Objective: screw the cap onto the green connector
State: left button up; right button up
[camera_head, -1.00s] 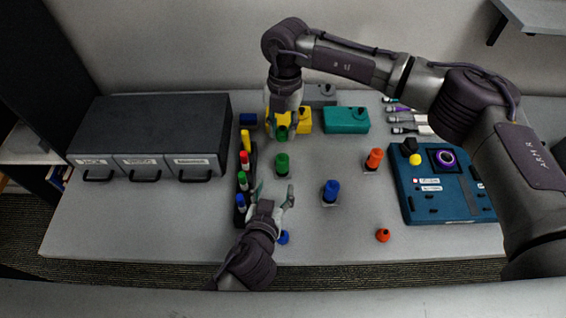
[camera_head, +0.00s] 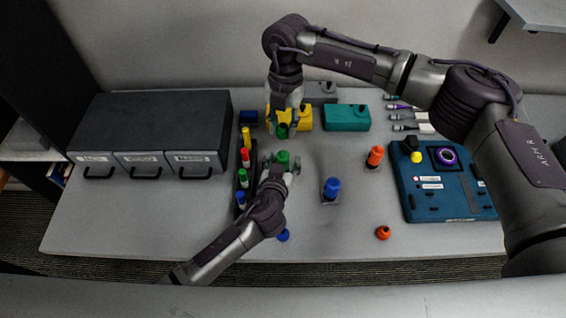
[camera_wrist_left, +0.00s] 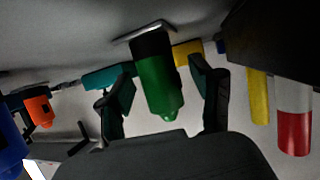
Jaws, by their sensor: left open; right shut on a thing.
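The green connector (camera_head: 283,157) stands upright on the table in the head view. In the left wrist view the green connector (camera_wrist_left: 157,84) appears inverted, with its black base on a small plate. My left gripper (camera_head: 279,166) is open, with one finger on each side of the connector. In the wrist view a gap shows beside each finger. My right gripper (camera_head: 284,122) is shut on a green cap (camera_head: 282,131) and holds it behind the connector. The fingers partly hide the cap.
A rack of coloured pieces (camera_head: 241,180) stands close to the left of my left gripper. A blue connector (camera_head: 331,188), an orange connector (camera_head: 375,156), a blue cap (camera_head: 283,235) and an orange cap (camera_head: 383,232) are nearby. Yellow (camera_head: 304,120) and teal (camera_head: 346,118) boxes stand behind.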

pick_arm(q)
jog(key=shift+w+f, duration=0.1)
jog(key=shift+w, duration=0.1)
grip_shut()
dwell(0.3)
